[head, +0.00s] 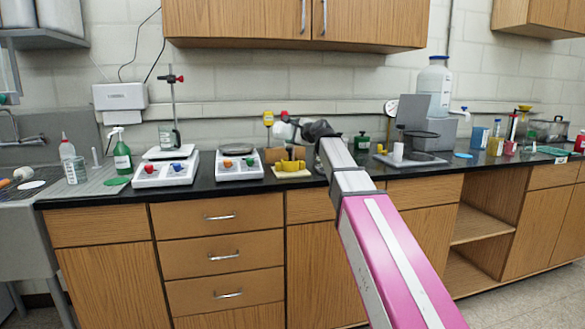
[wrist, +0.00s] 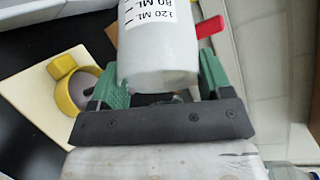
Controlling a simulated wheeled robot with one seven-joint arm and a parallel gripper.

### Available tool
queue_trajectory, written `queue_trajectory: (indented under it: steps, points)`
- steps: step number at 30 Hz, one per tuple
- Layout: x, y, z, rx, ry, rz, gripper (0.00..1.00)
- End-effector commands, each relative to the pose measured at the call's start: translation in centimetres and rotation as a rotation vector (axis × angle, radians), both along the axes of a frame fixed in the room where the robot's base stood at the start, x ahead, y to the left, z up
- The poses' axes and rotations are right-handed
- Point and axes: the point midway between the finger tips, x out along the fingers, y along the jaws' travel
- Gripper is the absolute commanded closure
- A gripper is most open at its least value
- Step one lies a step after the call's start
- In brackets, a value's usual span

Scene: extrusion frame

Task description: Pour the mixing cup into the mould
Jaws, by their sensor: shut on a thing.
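The mixing cup (wrist: 160,55) is whitish, with a printed scale reading 120 ML and 80 ML. My gripper (wrist: 162,80) has its green fingers on either side of the cup and is shut on it. In the head view the cup (head: 282,130) looks small and pale at the end of my arm, held above the counter; its exact tilt and contents cannot be told.
The cream board (wrist: 32,90) lies on the black counter. A white hotplate (head: 240,168) with coloured knobs stands left of the mould. A small green bottle (head: 362,142) and a grey appliance (head: 412,150) stand to the right. A red piece (wrist: 209,27) shows beside the cup.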

Motion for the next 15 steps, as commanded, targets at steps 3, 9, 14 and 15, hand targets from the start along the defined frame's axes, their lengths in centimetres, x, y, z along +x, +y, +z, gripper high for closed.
queue_trajectory:
  steps: [3,9,14,15]
  points:
    - [-0.08,-0.1,-0.03,0.018,-0.009,-0.001,0.5]
    - [-0.15,-0.25,0.02,0.065,-0.036,0.0,0.5]
    - [0.04,-0.05,0.11,0.018,-0.012,0.0,0.5]
    - [0.1,0.04,0.12,0.002,-0.002,0.0,0.5]
